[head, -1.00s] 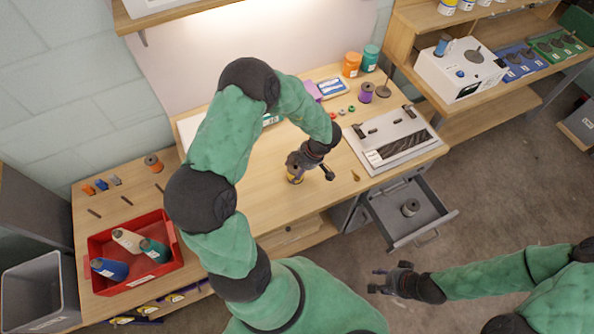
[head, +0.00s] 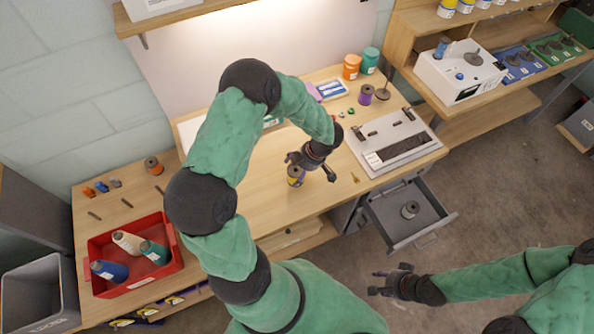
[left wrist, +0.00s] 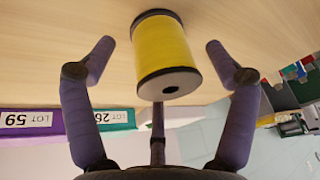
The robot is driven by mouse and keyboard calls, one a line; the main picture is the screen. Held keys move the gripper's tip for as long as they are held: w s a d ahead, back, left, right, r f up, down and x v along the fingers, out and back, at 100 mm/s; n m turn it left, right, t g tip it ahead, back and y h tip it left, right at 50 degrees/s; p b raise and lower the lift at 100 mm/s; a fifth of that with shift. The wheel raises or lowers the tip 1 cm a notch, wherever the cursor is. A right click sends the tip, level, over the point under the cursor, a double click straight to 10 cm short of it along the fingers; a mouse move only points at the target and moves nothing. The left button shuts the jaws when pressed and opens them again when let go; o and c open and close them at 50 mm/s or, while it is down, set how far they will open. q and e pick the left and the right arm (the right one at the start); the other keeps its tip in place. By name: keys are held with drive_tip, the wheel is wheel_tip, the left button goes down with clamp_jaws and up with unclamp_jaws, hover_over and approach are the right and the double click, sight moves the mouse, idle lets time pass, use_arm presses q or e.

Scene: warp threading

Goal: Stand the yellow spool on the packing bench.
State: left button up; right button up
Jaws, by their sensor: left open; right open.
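The yellow spool (head: 296,177) appears to stand upright on the middle wooden bench (head: 262,196), near its front edge. In the left wrist view the spool (left wrist: 165,52) shows a yellow winding, dark rims and a grey end with a hole facing the camera. My left gripper (head: 311,166) is just beside and above it. Its fingers (left wrist: 160,58) are spread wide on both sides of the spool, with a visible gap on each side. The spool's base contact is hard to see. My right gripper (head: 376,282) is open and empty, over the floor in front of the open drawer.
A grey loom-like frame (head: 395,140) lies right of my left gripper. A purple spool (head: 366,95) and orange and teal jars (head: 352,67) stand behind. A red tray (head: 170,268) with several cones is at left. An open drawer (head: 425,207) juts from the bench front.

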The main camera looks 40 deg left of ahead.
use_arm(q)
drive_tip(key=p+v, duration=0.3)
drive_tip(key=v, duration=0.7)
drive_tip(key=shift+r, duration=0.35)
use_arm(e)
wheel_tip(320, 180, up, 4)
drive_tip(key=shift+f, duration=0.25)
use_arm(q)
drive_tip(key=shift+d, duration=0.15)
